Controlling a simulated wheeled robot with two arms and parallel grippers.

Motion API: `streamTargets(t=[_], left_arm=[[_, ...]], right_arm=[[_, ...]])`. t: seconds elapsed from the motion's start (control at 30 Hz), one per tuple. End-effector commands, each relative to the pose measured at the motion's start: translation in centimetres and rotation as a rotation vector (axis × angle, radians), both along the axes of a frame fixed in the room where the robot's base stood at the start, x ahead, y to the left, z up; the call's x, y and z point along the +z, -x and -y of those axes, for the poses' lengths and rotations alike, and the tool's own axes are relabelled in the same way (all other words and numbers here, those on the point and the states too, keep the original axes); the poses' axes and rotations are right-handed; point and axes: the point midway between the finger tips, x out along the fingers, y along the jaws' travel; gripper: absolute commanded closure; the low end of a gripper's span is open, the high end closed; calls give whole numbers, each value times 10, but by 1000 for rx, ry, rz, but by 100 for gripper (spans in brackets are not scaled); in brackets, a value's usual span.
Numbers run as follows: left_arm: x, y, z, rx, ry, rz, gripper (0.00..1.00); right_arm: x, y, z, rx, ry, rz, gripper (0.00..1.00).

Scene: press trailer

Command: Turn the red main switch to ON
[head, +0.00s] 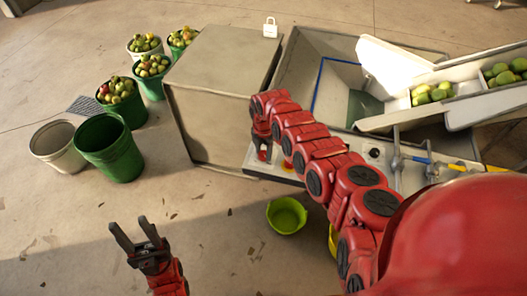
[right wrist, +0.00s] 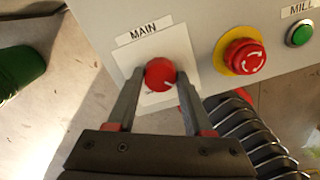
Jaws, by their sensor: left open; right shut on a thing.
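The red main switch (right wrist: 160,75) is a round red knob on a white plate under the label MAIN (right wrist: 143,30) in the right wrist view. My right gripper (right wrist: 160,88) has one finger on each side of the knob and is shut on it. In the head view my right gripper (head: 262,153) is at the left end of the control panel, where it largely covers the switch. A pale line shows on the knob's lower right, but I cannot tell clearly which position it marks. My left gripper (head: 137,236) is open and empty above the floor at the lower left.
A red emergency stop on a yellow ring (right wrist: 243,57) and a green MILL button (right wrist: 299,34) sit right of the switch. A lime bowl (head: 287,215) lies on the floor below the panel. Green buckets (head: 112,150) and fruit buckets stand at left. The floor around my left gripper is clear.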

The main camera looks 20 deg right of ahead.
Motion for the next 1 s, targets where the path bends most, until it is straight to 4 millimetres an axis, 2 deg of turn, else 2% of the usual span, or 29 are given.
streamTargets(t=[0.27,1.0], left_arm=[[2,0,0,0,0,0,50],[11,0,0,0,0,0,50]], right_arm=[[-1,2,0,-190,1,-5,100],[1,0,-1,-891,1,-2,100]])
